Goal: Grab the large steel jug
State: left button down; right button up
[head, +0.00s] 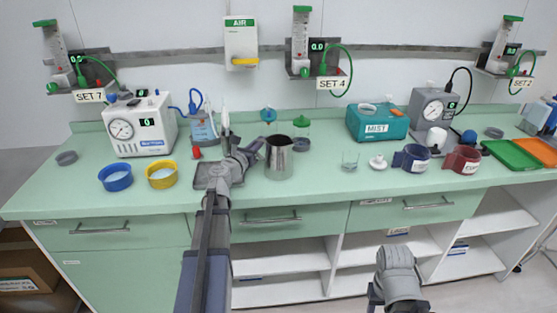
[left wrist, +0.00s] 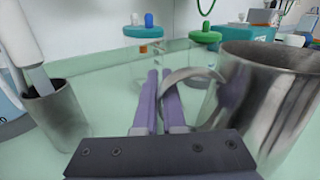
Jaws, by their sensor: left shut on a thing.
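The large steel jug (head: 278,160) stands upright on the green counter, a little right of my left gripper (head: 254,148). In the left wrist view the jug (left wrist: 268,100) fills the right side, with its curved handle (left wrist: 188,76) towards my fingers. My left gripper (left wrist: 160,100) is shut on the handle, with its purple fingers on either side of it. Part of the handle is hidden by the fingers.
A smaller steel cup (left wrist: 58,118) holding white-handled items stands left of my fingers. Blue (head: 115,178) and yellow (head: 161,175) bowls stand further left. A glass beaker (head: 350,160) stands to the jug's right, with clear counter between. Green-lidded and blue-lidded jars stand behind.

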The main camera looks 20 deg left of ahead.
pick_arm(q)
jog(key=shift+r, duration=0.25)
notch_tip(320, 180, up, 10)
jog(key=p, duration=1)
jog(key=shift+f, duration=0.25)
